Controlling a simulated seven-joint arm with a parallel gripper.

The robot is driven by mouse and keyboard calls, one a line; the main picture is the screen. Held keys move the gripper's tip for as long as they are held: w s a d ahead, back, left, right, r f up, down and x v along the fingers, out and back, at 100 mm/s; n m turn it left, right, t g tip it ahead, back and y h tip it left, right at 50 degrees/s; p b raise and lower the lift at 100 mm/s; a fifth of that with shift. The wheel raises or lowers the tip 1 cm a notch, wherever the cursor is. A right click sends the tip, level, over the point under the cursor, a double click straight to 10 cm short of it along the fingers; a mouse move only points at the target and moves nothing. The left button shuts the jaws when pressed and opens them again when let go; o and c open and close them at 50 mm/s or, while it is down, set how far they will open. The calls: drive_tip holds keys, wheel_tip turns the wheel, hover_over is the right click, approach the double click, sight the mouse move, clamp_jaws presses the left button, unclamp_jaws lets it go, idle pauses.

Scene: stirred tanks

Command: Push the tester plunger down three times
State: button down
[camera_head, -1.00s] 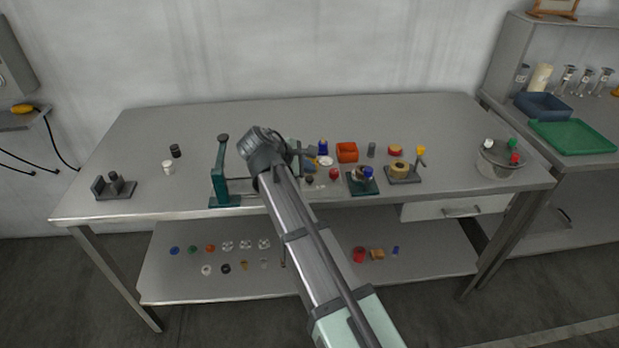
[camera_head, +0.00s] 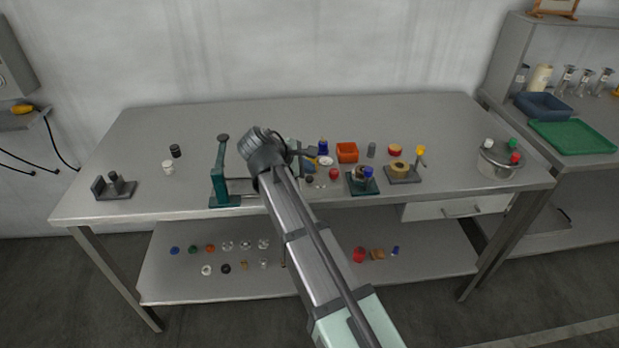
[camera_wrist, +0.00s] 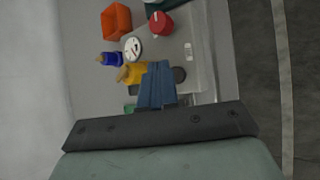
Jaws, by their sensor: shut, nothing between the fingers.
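My gripper's blue fingers (camera_wrist: 157,84) are shut and empty in the wrist view. They hang over the bench beside a yellow part (camera_wrist: 130,73), which they partly cover. In the head view my arm's wrist hides much of this spot. A teal upright stand (camera_head: 220,170) with a dark round knob (camera_head: 223,138) on top stands left of my wrist, clear of my gripper. A dark block with a short upright post (camera_head: 114,179) stands at the bench's left end. I cannot tell for sure which of these is the tester with the plunger.
Near my fingers are a white dial (camera_wrist: 133,47), a red knob (camera_wrist: 160,24), a blue bottle (camera_wrist: 109,59) and an orange bin (camera_wrist: 116,21). A pot (camera_head: 498,162) stands at the right end. The back of the bench is clear.

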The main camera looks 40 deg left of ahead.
sight(307, 180)
drive_tip(key=shift+f, duration=0.15)
drive_tip(key=shift+f, duration=0.25)
drive_tip(key=shift+f, duration=0.7)
idle(1.1)
drive_tip(key=shift+r, duration=1.15)
drive_tip(key=shift+r, duration=0.1)
drive_tip(key=shift+r, duration=2.4)
drive_tip(key=shift+r, duration=0.1)
idle(0.7)
